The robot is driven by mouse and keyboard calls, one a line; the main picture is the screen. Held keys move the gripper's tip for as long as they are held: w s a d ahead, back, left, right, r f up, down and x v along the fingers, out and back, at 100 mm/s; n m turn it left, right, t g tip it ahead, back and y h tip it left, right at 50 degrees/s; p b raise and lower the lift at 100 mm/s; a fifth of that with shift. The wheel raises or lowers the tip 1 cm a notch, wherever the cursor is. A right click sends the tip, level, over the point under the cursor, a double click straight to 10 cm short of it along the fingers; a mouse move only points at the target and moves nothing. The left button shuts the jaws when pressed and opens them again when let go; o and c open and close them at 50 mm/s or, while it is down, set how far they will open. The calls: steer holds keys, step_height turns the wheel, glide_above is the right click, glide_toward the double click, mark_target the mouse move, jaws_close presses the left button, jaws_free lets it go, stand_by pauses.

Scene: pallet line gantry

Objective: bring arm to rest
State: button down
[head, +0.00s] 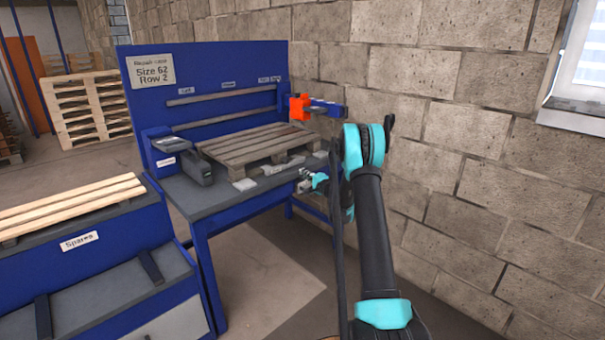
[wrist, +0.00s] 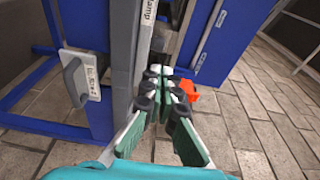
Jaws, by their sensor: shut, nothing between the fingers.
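My gripper (wrist: 172,88) is shut and empty; its fingers meet at the tips in the wrist view. In the head view my gripper (head: 306,181) is small and partly hidden by my own arm, near the right front edge of the blue workbench (head: 205,245). My arm is bent, with its elbow raised to the right of the bench and close to the brick wall.
A small wooden pallet (head: 250,146) lies on the bench. An orange part (head: 298,107) sits on a blue arm at the back panel's right end. A blue unit marked Spares (head: 80,240) holds light planks at left. The brick wall (head: 480,120) stands close at right.

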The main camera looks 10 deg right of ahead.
steer(key=shift+r, duration=0.1)
steer(key=s+a+r+n+g, duration=0.2)
steer(key=s+a+n, duration=0.1)
steer(key=s, duration=0.6)
steer(key=s+a+r+n+g, duration=0.2)
steer(key=s+r+n+g, duration=0.1)
steer(key=s, duration=0.5)
steer(key=s+a+r+n+g, duration=0.2)
steer(key=s+a+n, duration=0.1)
steer(key=s, duration=0.6)
steer(key=s+d+f+n+g+h, duration=0.1)
steer(key=s+d+f+h, duration=0.1)
steer(key=s, duration=1)
steer(key=s+d+f+n+g+h, duration=0.1)
steer(key=s+d+f+g+h, duration=0.1)
steer(key=s, duration=1)
steer(key=s+d+f+n+g+h, duration=0.2)
steer(key=s+d+f, duration=0.3)
steer(key=s, duration=0.7)
steer(key=shift+s+d+h, duration=0.3)
steer(key=shift+d+h, duration=0.1)
steer(key=shift+h, duration=0.4)
